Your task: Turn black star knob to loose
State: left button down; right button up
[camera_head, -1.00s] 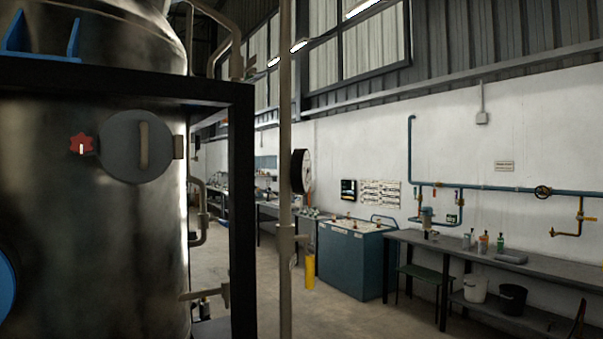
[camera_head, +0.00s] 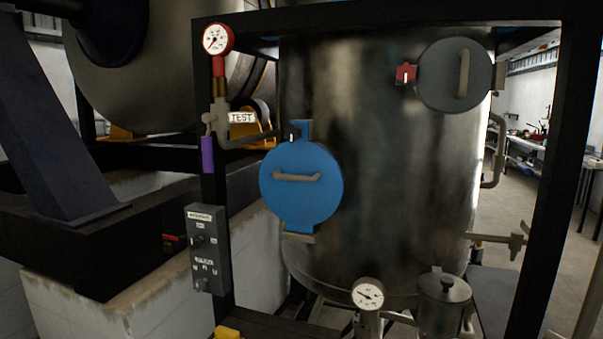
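A small black knob (camera_head: 292,133) with a pale mark sits at the top of the round blue hatch (camera_head: 301,184) on the metal tank (camera_head: 375,190). It is too small to tell its star shape clearly. The blue hatch has a horizontal grey handle and looks closed. A red star knob (camera_head: 405,74) with a pale mark sits at the left edge of a grey round hatch (camera_head: 455,75), higher and to the right. Neither of my grippers is in view.
A black frame post (camera_head: 556,180) stands in front on the right. A grey control box (camera_head: 208,248), a red-rimmed gauge (camera_head: 217,39) and a purple-handled valve (camera_head: 208,155) are on the left. A white gauge (camera_head: 368,294) and a small lidded pot (camera_head: 443,303) stand below the tank.

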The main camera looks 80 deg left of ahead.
aim_at(293, 133)
jog(key=u, duration=2.7)
